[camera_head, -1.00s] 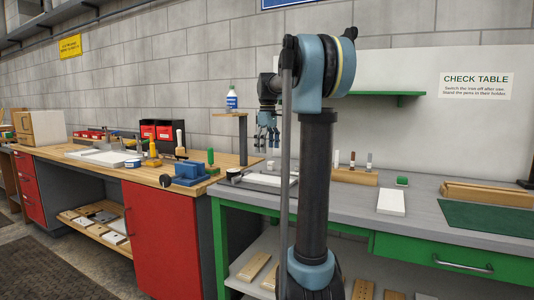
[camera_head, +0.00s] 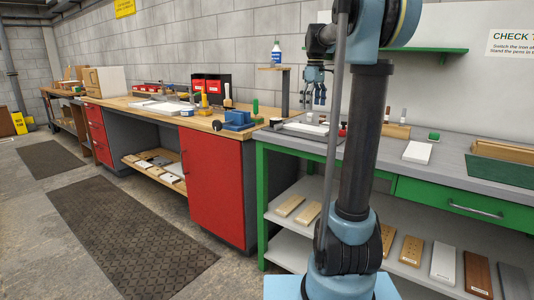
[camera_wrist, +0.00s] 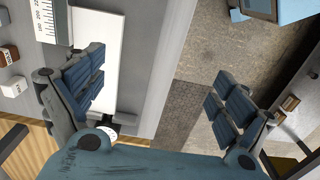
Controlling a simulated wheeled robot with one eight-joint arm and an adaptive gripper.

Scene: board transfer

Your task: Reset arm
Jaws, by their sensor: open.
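My gripper (camera_head: 315,93) hangs at the end of my arm, above the left end of the grey bench with the green frame. In the wrist view my gripper (camera_wrist: 155,95) is open, with its two blue ribbed fingers wide apart and nothing between them. Below the left finger lies a white board (camera_wrist: 122,65) on the grey bench top. The right finger shows over the floor.
The grey bench (camera_head: 455,164) holds a white block (camera_head: 417,152) and a wooden tray (camera_head: 505,153). A wooden workbench (camera_head: 128,103) with red cabinets stands left, carrying a blue vise (camera_head: 237,118). Floor with dark mats (camera_head: 120,225) is clear at left.

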